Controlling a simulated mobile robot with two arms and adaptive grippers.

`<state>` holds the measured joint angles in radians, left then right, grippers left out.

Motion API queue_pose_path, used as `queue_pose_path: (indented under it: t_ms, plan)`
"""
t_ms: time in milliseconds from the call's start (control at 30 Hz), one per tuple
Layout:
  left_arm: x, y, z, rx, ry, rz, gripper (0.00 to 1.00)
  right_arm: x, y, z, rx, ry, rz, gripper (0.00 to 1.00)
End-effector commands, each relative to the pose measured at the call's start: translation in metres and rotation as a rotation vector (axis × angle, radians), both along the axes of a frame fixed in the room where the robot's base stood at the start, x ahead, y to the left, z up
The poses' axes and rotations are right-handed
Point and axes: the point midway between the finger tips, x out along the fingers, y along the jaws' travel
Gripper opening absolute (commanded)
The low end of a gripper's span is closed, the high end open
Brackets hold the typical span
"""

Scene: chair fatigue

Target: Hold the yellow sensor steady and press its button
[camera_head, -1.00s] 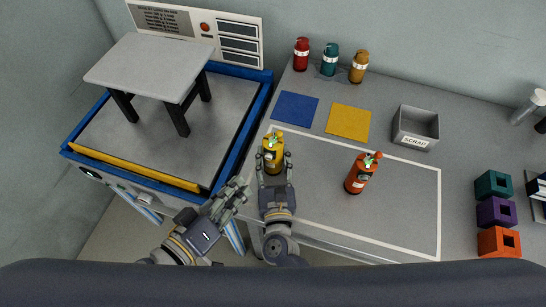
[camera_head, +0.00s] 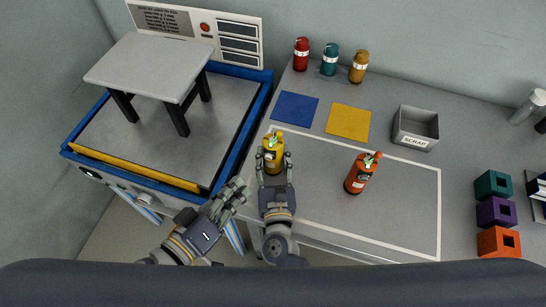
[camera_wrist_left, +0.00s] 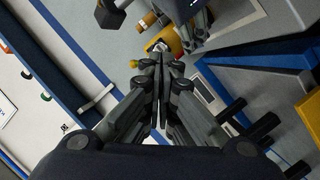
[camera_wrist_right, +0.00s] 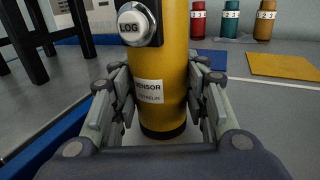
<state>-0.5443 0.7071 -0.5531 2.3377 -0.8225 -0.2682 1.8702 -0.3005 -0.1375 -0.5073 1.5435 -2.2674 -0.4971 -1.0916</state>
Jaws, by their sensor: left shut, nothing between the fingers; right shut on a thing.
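The yellow sensor (camera_head: 273,150) stands upright at the left edge of the bench's white-outlined area. My right gripper (camera_head: 273,172) is shut around its body, one finger on each side. In the right wrist view the sensor (camera_wrist_right: 162,70) shows a white label and, above it, a round white button (camera_wrist_right: 132,25) marked LOG. My left gripper (camera_head: 238,188) is shut and empty, to the left of the right gripper and apart from the sensor. In the left wrist view its closed fingers (camera_wrist_left: 160,68) point toward the sensor (camera_wrist_left: 165,38); the gap between them is hard to judge.
An orange bottle-like device (camera_head: 358,177) stands to the right in the outlined area. Blue (camera_head: 295,107) and yellow (camera_head: 348,122) mats and a grey SCRAP bin (camera_head: 415,128) lie behind. The blue-framed test rig (camera_head: 225,130) with a stool (camera_head: 150,65) is at left.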

Motion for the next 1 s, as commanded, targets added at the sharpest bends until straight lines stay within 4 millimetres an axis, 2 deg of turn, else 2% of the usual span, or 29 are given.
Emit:
queue_pose_path:
  t_ms: [367,533,667,1000]
  plan:
    - [0.0,0.0,-0.001,0.006,-0.006,-0.005,0.0,0.0,0.0,0.0,-0.001,0.0,0.0,0.14]
    - [0.001,-0.006,-0.004,0.082,-0.087,-0.07,0.0,0.0,0.0,0.0,0.0,0.0,0.0,0.14]
    - [0.001,-0.014,-0.009,0.193,-0.226,-0.169,0.0,0.0,0.0,0.0,0.0,0.0,0.0,0.14]
    - [-0.006,-0.027,-0.018,0.49,-0.709,-0.397,0.0,0.0,0.0,0.0,0.0,0.0,0.0,0.14]
